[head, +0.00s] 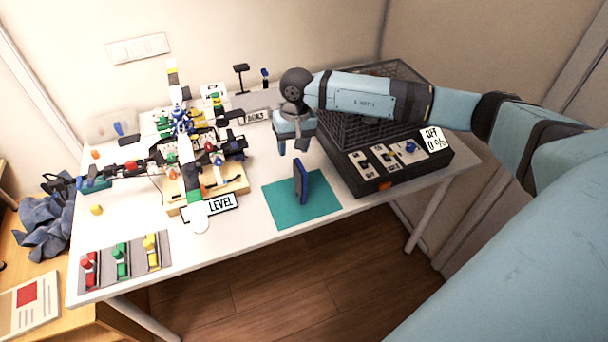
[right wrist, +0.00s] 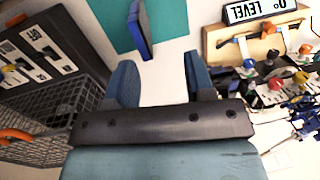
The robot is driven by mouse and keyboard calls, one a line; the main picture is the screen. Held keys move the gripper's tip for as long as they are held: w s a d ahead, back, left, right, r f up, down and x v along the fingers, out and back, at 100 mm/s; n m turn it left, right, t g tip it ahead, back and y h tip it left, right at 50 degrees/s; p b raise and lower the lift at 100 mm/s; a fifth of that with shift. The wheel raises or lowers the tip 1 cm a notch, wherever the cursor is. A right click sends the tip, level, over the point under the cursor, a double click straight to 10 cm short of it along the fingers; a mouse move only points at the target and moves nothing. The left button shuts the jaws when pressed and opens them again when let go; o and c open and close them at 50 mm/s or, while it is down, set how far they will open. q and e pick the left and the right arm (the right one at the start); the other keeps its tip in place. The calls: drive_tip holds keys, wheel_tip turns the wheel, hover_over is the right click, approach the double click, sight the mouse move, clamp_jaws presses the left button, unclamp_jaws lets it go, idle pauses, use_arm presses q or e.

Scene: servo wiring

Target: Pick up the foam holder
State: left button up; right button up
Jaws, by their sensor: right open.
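A dark blue upright slab, which looks like the foam holder (head: 301,182), stands on a teal mat (head: 278,205) at the front middle of the white table. My right gripper (head: 293,148) is open and empty, pointing down above and behind the slab in the head view. In the right wrist view, the slab (right wrist: 140,30) lies beyond the two blue fingertips (right wrist: 161,66), nearer the left finger. A clear gap separates the fingers from it. My left gripper does not show.
A black box with a mesh cage and switch panel (head: 408,160) stands right of the mat. A cluttered multi-arm rig (head: 182,125) and a LEVEL sign (head: 211,207) are to the left. A grey tray (head: 110,283) holds red, green and yellow pieces at the front left.

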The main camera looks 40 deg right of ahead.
sight(300, 165)
drive_tip(key=shift+n+h, duration=0.4)
drive_tip(key=shift+h, duration=0.3)
drive_tip(key=f, duration=0.2)
drive_tip(key=d+f+p, duration=0.1)
drive_tip(key=f, duration=0.1)
drive_tip(key=d+f, duration=0.1)
drive_tip(key=f, duration=0.1)
drive_tip(key=shift+w+d+f, duration=0.25)
drive_tip(key=shift+w, duration=0.15)
drive_tip(key=shift+f+p, duration=0.55)
drive_tip(key=shift+f, duration=0.1)
wheel_tip(300, 165, down, 4)
drive_tip(key=shift+s+r+p, duration=0.1)
drive_tip(key=shift+r+p, duration=0.1)
drive_tip(key=shift+p, duration=0.4)
drive_tip(key=shift+f, duration=0.35)
drive_tip(key=shift+c, duration=0.5)
clamp_jaws()
